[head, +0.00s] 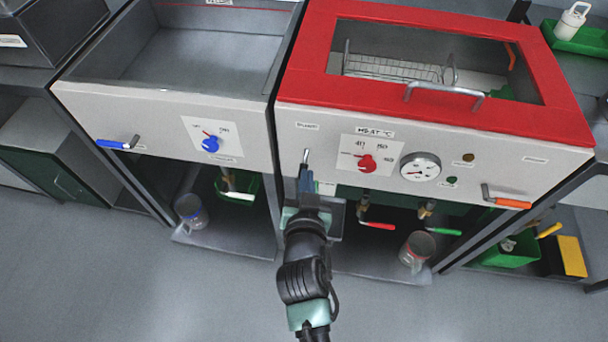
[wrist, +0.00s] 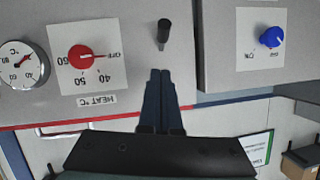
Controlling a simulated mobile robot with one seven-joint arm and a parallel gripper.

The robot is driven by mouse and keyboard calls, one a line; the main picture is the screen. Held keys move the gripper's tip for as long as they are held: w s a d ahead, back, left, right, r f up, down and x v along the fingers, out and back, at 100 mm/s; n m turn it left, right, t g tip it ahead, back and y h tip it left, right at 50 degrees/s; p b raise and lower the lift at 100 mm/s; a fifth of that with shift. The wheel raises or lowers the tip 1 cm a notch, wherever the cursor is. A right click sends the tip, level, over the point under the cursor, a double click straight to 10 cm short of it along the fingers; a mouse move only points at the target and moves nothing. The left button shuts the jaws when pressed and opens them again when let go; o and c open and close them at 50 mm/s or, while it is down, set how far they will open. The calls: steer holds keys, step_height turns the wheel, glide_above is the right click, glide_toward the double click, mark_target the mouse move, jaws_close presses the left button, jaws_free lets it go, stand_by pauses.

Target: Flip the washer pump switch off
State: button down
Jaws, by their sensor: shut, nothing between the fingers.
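A small toggle switch (head: 306,155) sits on the pale front panel of the red-lidded washer, left of the heat knob. A small label (head: 307,126) above it is too small to read. In the wrist view the switch is a short dark lever (wrist: 164,32), seen nearly end-on, so I cannot tell its setting for sure. My gripper (head: 305,174) is just below the switch in the head view, fingers toward the panel. In the wrist view its fingertips (wrist: 160,73) are together and empty, with a gap in the picture between them and the lever.
The red heat knob (head: 367,163) and round gauge (head: 420,167) are right of the switch. A blue knob (head: 210,144) is on the neighbouring sink panel. An orange-handled lever (head: 508,202) is far right. The red lid (head: 430,110) is above; valve handles are below.

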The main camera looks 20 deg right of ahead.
mark_target(304, 166)
steer(key=shift+w+d+f+b, duration=0.2)
steer(key=shift+w+f+b, duration=0.05)
steer(key=shift+w+f, duration=0.7)
steer(key=shift+w+d+f+b, duration=0.25)
steer(key=shift+w+f, duration=0.45)
steer(key=shift+f, duration=0.45)
